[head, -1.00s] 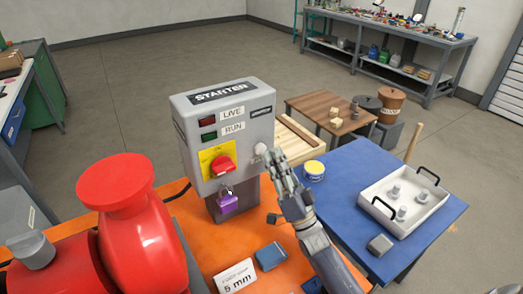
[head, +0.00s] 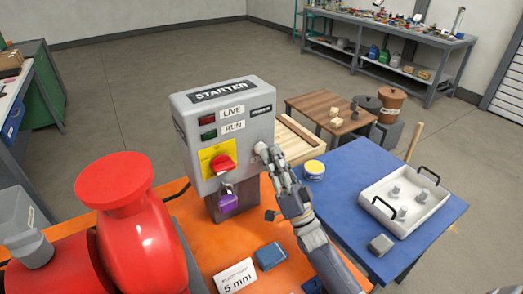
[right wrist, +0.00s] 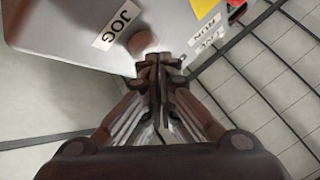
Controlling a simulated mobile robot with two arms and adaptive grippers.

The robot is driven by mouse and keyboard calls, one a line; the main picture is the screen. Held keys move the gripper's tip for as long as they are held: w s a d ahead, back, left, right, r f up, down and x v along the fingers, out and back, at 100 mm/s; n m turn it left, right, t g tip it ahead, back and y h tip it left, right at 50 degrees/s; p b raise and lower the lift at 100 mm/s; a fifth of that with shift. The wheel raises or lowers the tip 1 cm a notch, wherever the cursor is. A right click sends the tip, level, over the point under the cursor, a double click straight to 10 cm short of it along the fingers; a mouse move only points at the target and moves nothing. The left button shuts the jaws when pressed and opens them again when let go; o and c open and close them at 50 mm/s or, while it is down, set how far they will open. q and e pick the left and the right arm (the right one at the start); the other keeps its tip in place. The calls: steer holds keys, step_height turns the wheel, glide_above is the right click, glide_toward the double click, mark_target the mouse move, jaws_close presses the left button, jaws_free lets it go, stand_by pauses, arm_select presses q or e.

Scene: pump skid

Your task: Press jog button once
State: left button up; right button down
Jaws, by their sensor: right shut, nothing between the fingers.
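The grey starter box (head: 205,120) stands on its post at the skid. Its round pale jog button (head: 260,147) is on the right part of the front face. In the right wrist view the button (right wrist: 143,43) shows beside the JOG label (right wrist: 117,26). My right gripper (head: 266,151) is shut and empty, with its fingertips at the button and covering part of it. In the right wrist view the fingertips (right wrist: 153,62) overlap the button's lower edge; I cannot tell whether they touch or press it. My left gripper is out of view.
A red switch (head: 222,163) on a yellow plate and a purple padlock (head: 229,202) are left of the button. A red pump body (head: 140,240) stands at the lower left. A blue table (head: 345,175) with a white tray (head: 380,207) is at the right.

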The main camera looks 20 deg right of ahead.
steer(key=shift+w+b, duration=0.3)
steer(key=shift+w, duration=0.15)
stand_by(0.6)
stand_by(0.4)
steer(key=shift+s+p, duration=0.4)
steer(key=shift+s, duration=0.5)
steer(key=s, duration=0.1)
steer(key=s+p, duration=0.1)
steer(key=s, duration=0.1)
steer(key=s+p, duration=0.1)
steer(key=s, duration=0.1)
steer(key=shift+d, duration=0.4)
stand_by(0.3)
